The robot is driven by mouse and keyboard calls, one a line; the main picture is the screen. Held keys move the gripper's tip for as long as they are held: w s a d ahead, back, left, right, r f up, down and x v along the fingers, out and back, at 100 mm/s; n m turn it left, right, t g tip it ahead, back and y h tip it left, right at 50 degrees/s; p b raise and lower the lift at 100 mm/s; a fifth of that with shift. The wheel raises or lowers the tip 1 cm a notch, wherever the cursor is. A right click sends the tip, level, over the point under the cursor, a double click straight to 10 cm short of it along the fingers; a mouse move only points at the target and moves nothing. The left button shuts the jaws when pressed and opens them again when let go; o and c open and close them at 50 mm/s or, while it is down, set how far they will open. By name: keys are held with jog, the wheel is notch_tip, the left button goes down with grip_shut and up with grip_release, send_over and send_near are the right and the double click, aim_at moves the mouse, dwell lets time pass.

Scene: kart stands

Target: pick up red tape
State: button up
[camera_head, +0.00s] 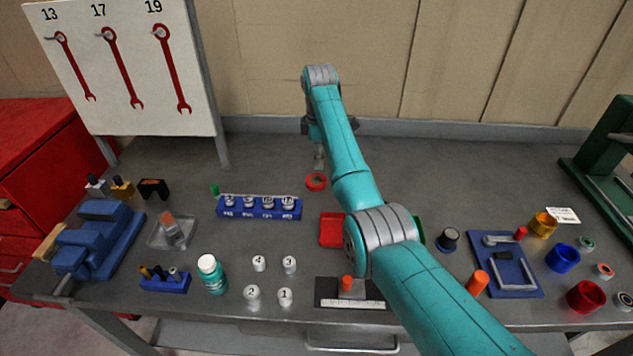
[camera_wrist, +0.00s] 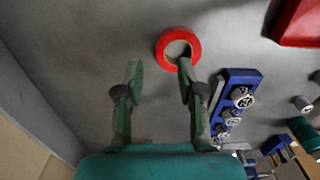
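The red tape (camera_head: 316,182) is a flat red ring lying on the grey bench, behind the blue socket rack. In the wrist view the red tape (camera_wrist: 163,54) lies at upper middle, just beyond the fingertips. My gripper (camera_wrist: 159,69) is open, with its fingers apart and nothing between them. Its right fingertip overlaps the tape's near edge and opening in the picture; whether it touches cannot be told. In the head view my gripper (camera_head: 319,158) is mostly hidden behind my arm, just behind the tape.
The blue rack (camera_head: 260,212) with several numbered sockets stands close to the tape. A red bin (camera_head: 333,230) is in front of it, partly behind my arm. A tool board (camera_head: 125,65) stands at back left. The bench behind and left of the tape is clear.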

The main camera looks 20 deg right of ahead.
aim_at(316, 175)
jog(key=shift+a+f, duration=0.2)
jog(key=shift+f, duration=1.25)
jog(key=shift+a+f, duration=0.15)
jog(key=shift+f, duration=1.25)
grip_shut()
